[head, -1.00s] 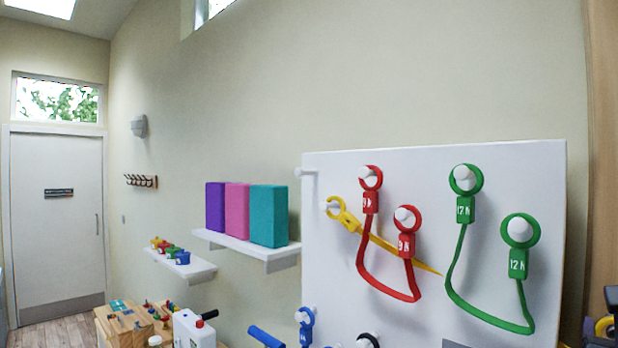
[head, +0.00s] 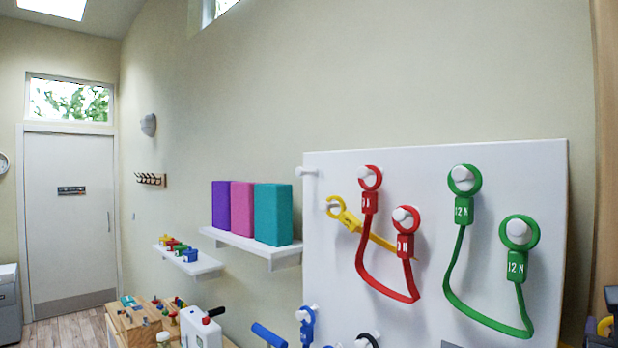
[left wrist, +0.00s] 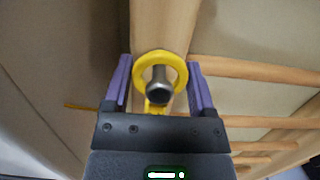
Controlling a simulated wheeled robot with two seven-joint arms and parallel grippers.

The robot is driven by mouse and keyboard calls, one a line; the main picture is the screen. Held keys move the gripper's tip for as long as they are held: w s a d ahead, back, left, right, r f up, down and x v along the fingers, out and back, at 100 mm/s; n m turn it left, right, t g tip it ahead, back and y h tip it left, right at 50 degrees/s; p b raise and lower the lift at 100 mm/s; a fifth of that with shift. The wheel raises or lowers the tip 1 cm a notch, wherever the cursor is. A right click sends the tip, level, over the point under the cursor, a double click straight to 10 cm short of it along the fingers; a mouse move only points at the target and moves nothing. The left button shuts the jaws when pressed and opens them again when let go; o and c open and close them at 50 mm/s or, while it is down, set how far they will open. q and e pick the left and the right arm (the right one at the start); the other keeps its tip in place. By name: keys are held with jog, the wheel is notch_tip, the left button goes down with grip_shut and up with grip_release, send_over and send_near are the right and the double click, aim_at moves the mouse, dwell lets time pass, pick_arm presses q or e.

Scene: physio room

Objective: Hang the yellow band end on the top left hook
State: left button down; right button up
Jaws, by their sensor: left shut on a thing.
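In the left wrist view, a yellow ring-shaped band end (left wrist: 177,62) is held between the purple fingers of my left gripper (left wrist: 160,80). A grey metal peg (left wrist: 159,88) shows in the ring's opening, against a wooden post. In the head view, the other yellow band end (head: 335,204) hangs on a left-side peg of the white board (head: 450,310), its strap running right behind the red band. The top left hook (head: 307,171) is a bare white peg. A dark shape with some yellow at the lower right edge looks like my left gripper. My right gripper is not visible.
Red (head: 388,287) and green (head: 449,262) bands hang on other pegs of the board. Blue band ends (head: 307,318) are low on it. A shelf with purple, pink and teal blocks (head: 272,214) is left of the board.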

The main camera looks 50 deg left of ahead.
pick_arm(q)
jog(key=shift+f, duration=0.35)
grip_release()
jog(key=s+p, duration=0.8)
jog(key=p, duration=0.1)
dwell(0.4)
